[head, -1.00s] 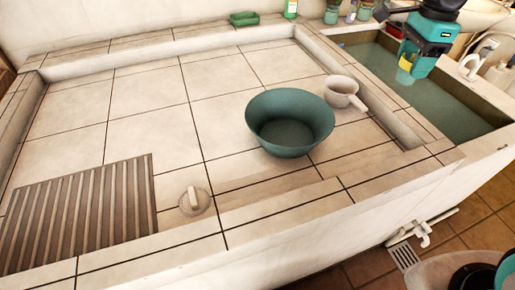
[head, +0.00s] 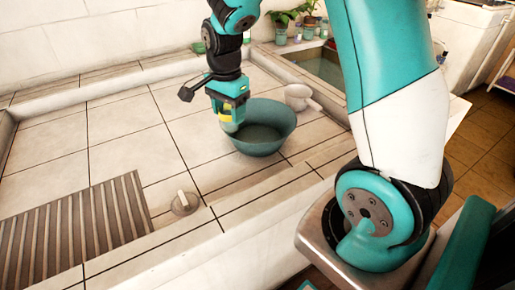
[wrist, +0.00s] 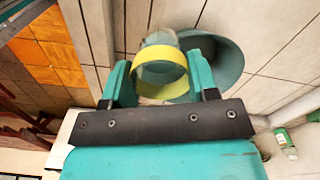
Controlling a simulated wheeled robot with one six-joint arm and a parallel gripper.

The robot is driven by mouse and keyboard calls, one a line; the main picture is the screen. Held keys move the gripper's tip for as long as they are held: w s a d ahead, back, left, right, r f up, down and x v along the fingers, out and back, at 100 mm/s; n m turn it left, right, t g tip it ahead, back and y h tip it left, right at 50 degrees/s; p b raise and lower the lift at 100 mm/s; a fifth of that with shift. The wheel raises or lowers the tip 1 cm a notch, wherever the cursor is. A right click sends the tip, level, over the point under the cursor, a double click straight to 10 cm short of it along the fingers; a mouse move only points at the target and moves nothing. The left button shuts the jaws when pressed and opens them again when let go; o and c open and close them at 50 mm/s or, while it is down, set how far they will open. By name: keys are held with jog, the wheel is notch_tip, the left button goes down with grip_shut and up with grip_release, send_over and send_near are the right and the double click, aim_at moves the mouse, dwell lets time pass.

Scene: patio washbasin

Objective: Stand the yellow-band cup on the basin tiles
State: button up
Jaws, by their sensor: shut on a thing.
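The yellow-band cup (head: 226,120) is clear with a broad yellow band. My gripper (head: 232,108) is shut on it, with one finger on each side. In the wrist view the cup (wrist: 160,56) shows between the two teal fingers of my gripper (wrist: 161,82). The cup is over the basin tiles (head: 125,128), just left of the teal bowl. In the head view its lower end is near the tiles and the bowl's rim; I cannot tell whether it touches either.
The teal bowl (head: 272,133) stands close to the cup on the right. A white dipper (head: 297,96) is behind it. A slatted rack (head: 75,235) and a drain plug (head: 184,203) are at the front. The tiles on the left are clear.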

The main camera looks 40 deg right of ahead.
notch_tip(320, 180, down, 20)
jog(key=shift+r, duration=0.25)
jog(key=shift+f, duration=0.1)
jog(key=o, duration=0.9)
jog(key=shift+o, duration=0.2)
